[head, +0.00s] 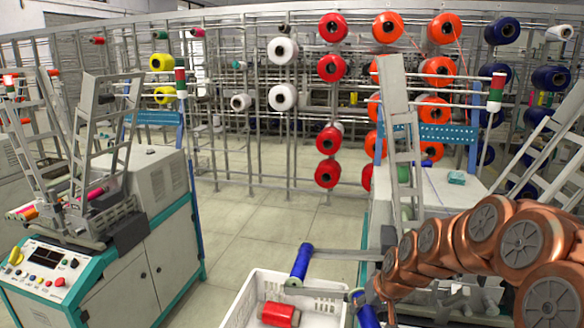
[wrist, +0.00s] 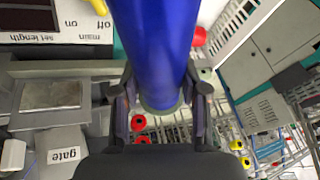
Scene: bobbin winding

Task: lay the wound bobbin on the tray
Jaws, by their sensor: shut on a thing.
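A blue wound bobbin (wrist: 155,45) stands large between the fingers of my gripper (wrist: 160,105) in the wrist view; the fingers are shut on it and its far end is cut off. In the head view a blue bobbin (head: 365,310) by the end of my copper arm appears to be this one, right of the tray and partly hidden; the fingers are hard to make out there. The white slotted tray (head: 236,304) is at the bottom middle, cut off by the frame. A red bobbin (head: 279,314) lies in it.
Another blue bobbin (head: 300,263) is at the end of a grey bar, over the tray's back edge in the picture. A winding machine (head: 150,215) stands at left. The wrist view shows a control panel (wrist: 60,28) close by. Open floor (head: 270,220) lies behind the tray.

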